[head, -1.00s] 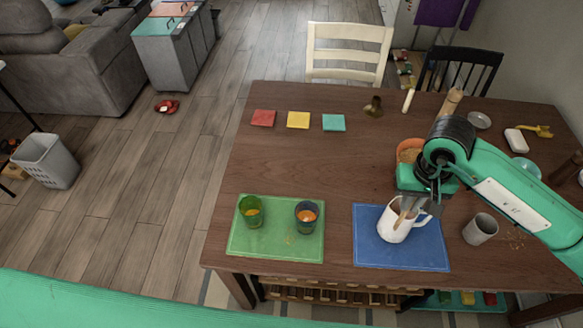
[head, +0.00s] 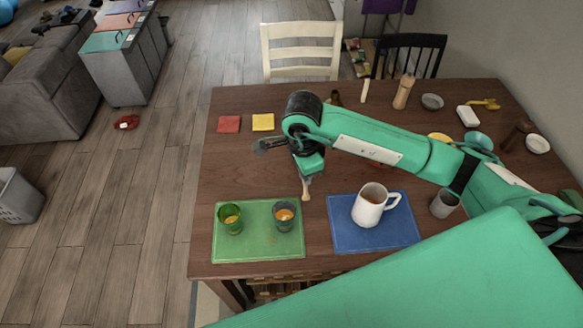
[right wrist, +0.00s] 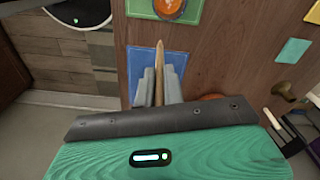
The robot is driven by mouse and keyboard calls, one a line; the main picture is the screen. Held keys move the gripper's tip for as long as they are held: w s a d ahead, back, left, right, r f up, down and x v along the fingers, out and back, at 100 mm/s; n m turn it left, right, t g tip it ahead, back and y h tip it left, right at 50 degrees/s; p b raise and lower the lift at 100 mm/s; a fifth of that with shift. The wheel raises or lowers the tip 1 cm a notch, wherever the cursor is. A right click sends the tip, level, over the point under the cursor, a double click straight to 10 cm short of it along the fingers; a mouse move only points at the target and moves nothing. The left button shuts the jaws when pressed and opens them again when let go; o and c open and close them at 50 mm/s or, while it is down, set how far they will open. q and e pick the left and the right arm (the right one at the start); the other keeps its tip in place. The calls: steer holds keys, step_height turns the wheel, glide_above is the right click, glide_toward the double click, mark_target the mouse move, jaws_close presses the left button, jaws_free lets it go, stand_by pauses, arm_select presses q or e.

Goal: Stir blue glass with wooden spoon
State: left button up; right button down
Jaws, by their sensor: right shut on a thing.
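My right gripper (head: 308,179) is shut on the wooden spoon (head: 305,193), which points down toward the table. It is between the green mat and the blue mat, to the right of the blue glass. The blue glass (head: 285,218) stands upright on the green mat (head: 258,248) with orange contents. A green glass (head: 231,222) stands left of it, also with orange contents. The right wrist view shows the spoon (right wrist: 159,62) between the fingers (right wrist: 160,90). A glass with orange contents (right wrist: 169,8) shows at its top edge; I cannot tell which. My left gripper is out of view.
A white mug (head: 367,211) with brownish contents stands on the blue mat (head: 345,240). A grey cup (head: 443,205) stands right of it. Red (head: 229,124) and yellow (head: 263,122) squares lie behind the glasses. My right arm spans the table's middle.

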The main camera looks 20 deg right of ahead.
steer(key=m, duration=0.4)
steer(key=shift+w+a+r+p, duration=0.15)
steer(key=shift+w+a+p, duration=0.1)
steer(key=shift+p, duration=0.15)
steer(key=m+y+p, duration=0.1)
steer(key=m+p, duration=0.1)
steer(key=m, duration=0.9)
steer(key=w+a+f+m+y+p, duration=0.1)
steer(key=m+p, duration=0.1)
steer(key=m, duration=0.9)
steer(key=a+m+y+p, duration=0.1)
steer(key=m+p, duration=0.1)
steer(key=m, duration=0.8)
steer(key=shift+w+f+m+t+p, duration=0.3)
steer(key=shift+f+m+t+p, duration=0.05)
steer(key=shift+f+m+t, duration=0.05)
